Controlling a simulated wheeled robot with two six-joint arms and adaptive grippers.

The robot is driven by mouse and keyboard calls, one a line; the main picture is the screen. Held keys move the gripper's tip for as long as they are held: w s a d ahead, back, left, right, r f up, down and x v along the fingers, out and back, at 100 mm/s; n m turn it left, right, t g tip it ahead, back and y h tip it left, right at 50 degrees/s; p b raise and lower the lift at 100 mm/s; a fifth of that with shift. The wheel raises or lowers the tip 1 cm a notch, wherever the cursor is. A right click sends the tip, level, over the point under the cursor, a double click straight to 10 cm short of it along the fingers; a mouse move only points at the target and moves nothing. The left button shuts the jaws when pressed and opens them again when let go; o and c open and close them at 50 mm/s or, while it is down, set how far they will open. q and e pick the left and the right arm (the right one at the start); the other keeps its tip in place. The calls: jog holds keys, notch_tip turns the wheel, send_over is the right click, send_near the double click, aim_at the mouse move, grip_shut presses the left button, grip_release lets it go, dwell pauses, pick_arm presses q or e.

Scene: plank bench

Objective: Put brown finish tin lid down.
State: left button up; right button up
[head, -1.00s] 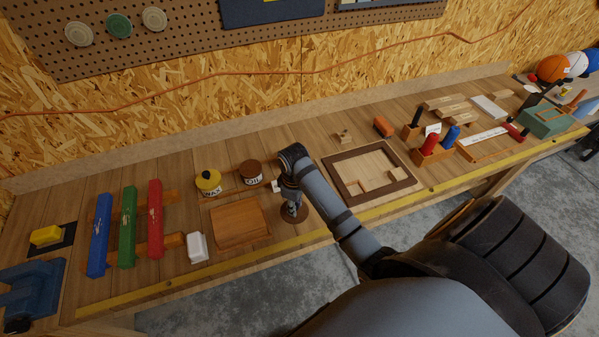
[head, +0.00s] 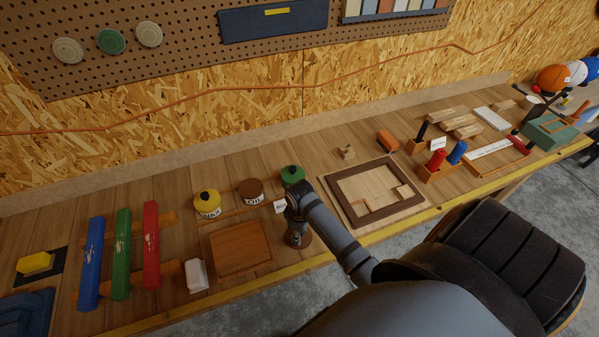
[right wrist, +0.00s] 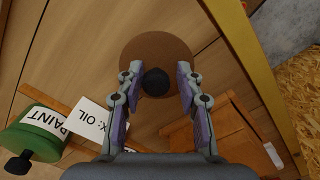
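The brown tin lid (head: 306,240) lies flat on the bench near its front edge, right of the wooden tray. The right wrist view shows it as a brown disc (right wrist: 133,55) with a black knob (right wrist: 156,82). My right gripper (right wrist: 158,76) is pointed down over it. Its fingers stand on either side of the knob with a visible gap, so it looks open. In the head view the right gripper (head: 297,226) partly hides the lid. The brown OIL tin (head: 252,192) stands behind, to the left. My left gripper is not in view.
A yellow WAX tin (head: 207,204) and a green PAINT tin (head: 292,175) flank the OIL tin. A label card (right wrist: 88,117) stands near the lid. The wooden tray (head: 240,248) is to the left and a dark-framed board (head: 350,212) to the right.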

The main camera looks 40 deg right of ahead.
jog(key=shift+o, duration=0.5)
jog(key=shift+w+d, duration=0.1)
jog(key=shift+w, duration=0.05)
jog(key=shift+w+r, duration=0.1)
jog(key=shift+r, duration=0.15)
notch_tip(320, 180, up, 9)
jog(key=b, duration=0.2)
jog(key=shift+r+b, duration=0.1)
jog(key=shift+b, duration=0.2)
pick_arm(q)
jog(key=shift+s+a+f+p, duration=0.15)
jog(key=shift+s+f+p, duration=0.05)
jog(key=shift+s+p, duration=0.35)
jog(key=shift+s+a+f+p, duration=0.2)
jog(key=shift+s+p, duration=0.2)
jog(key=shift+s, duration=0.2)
pick_arm(e)
jog(key=shift+s+r, duration=0.2)
jog(key=shift+r, duration=1.05)
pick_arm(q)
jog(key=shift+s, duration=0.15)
